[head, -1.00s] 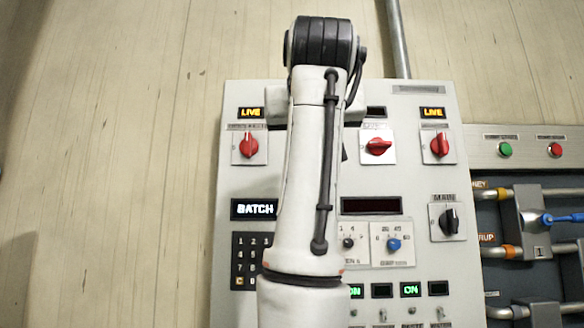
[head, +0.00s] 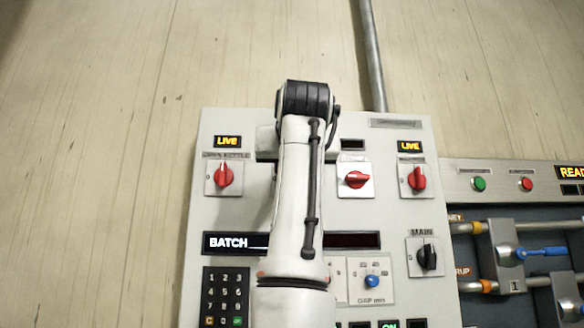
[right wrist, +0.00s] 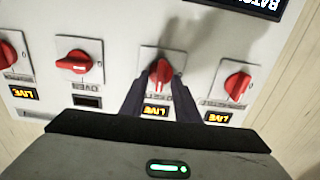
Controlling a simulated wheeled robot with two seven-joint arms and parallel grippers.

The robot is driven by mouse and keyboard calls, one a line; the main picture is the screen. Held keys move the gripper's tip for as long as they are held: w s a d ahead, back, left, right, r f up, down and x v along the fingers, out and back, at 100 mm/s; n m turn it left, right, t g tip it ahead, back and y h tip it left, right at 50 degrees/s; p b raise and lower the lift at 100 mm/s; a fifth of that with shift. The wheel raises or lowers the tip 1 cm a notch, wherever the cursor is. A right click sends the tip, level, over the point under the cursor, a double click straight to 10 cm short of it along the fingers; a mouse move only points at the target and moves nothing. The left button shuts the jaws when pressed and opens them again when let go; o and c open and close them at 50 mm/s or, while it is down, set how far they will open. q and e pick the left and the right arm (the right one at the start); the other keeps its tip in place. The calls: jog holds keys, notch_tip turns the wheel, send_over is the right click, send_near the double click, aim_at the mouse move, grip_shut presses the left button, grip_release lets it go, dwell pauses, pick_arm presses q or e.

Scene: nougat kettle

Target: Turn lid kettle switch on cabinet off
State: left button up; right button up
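The pale control cabinet (head: 215,135) carries a row of red rotary switches. In the right wrist view, which is upside down, my right gripper (right wrist: 159,82) has its two dark fingers on either side of one red switch (right wrist: 160,72) with a lit LIVE sign. That switch's handle stands upright in the picture, and the fingers look slightly apart from it. In the head view my right arm (head: 298,180) covers this switch and the gripper. The label is too blurred to read. My left gripper is in neither view.
A LIVE switch labelled kettle (head: 223,176) stands left of my arm. To its right are a sideways switch (head: 354,180) with a dark sign and another LIVE switch (head: 417,178). A black MAIN switch (head: 427,256) sits lower. Pipes with blue-handled valves (head: 540,252) stand at right.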

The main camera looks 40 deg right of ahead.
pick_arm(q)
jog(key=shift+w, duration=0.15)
pick_arm(e)
jog(key=shift+c, duration=0.6)
grip_shut()
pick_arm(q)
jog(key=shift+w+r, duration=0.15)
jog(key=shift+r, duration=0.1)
